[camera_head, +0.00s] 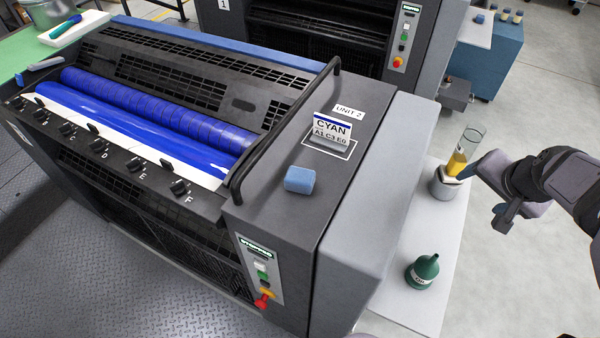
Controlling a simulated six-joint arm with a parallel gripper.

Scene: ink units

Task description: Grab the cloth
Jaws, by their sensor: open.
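A small light-blue pad (300,179) lies on the dark top of the press end housing, below the CYAN sign. It looks like a folded cloth, though I cannot tell its material for sure. My gripper (484,191) is at the right, well to the right of the blue pad. Its two fingers are apart and nothing shows between them. One fingertip is close to a grey cup (443,187); I cannot tell if they touch.
A green bottle (422,272) stands on the pale side shelf (404,303). The CYAN sign (332,130) and a black curved handrail (262,140) are near the pad. Blue rollers (160,110) lie further left.

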